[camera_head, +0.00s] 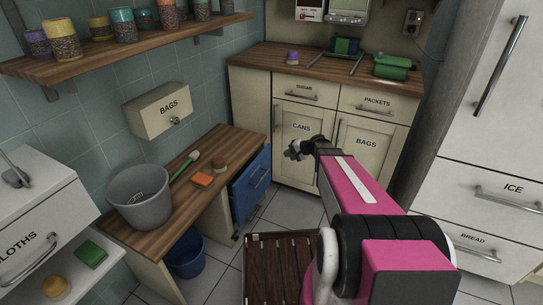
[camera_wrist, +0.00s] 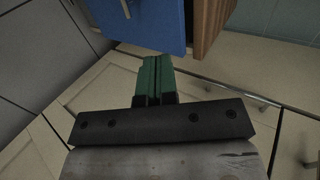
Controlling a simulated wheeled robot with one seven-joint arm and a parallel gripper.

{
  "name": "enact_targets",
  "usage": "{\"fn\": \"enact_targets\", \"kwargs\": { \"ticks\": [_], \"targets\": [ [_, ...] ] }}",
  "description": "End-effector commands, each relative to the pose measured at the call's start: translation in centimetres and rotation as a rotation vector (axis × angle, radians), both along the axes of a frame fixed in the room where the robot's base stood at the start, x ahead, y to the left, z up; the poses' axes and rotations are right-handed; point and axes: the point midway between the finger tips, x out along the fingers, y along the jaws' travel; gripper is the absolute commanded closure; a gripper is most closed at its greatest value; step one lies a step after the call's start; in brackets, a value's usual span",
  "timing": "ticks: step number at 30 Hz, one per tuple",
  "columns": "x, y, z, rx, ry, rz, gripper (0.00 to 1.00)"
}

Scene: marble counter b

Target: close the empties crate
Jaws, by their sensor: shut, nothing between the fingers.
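A blue crate front (camera_head: 250,184) with a handle sits under the right end of the wooden bench. It looks pulled partly out, but I cannot read a label or tell how far. In the wrist view the blue front (camera_wrist: 155,27) fills the top, with its handle at the upper edge. My gripper (camera_head: 290,154) is to the right of the blue front and a little above it in the head view. Its green fingers are shut and empty. In the wrist view my gripper (camera_wrist: 152,62) points toward the blue front's edge; whether they touch is unclear.
A brown slatted wooden item (camera_head: 272,270) lies on the tiled floor. A grey bucket (camera_head: 140,197) stands on the bench (camera_head: 208,160), and a blue bucket (camera_head: 185,255) below it. Cream cabinets (camera_head: 300,135) stand behind my arm. Floor tiles are clear beyond the slatted item.

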Motion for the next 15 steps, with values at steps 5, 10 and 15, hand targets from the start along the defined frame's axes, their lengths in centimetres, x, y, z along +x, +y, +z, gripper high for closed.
{"fn": "enact_targets", "kwargs": {
  "ticks": [5, 10, 15],
  "targets": [
    [0.8, -0.8, -0.8, 0.059, -0.041, -0.005, 1.00],
    [1.6, 0.6, -1.7, 0.060, -0.041, -0.002, 1.00],
    [3.0, 2.9, -3.3, 0.059, -0.040, -0.002, 1.00]
  ]
}}
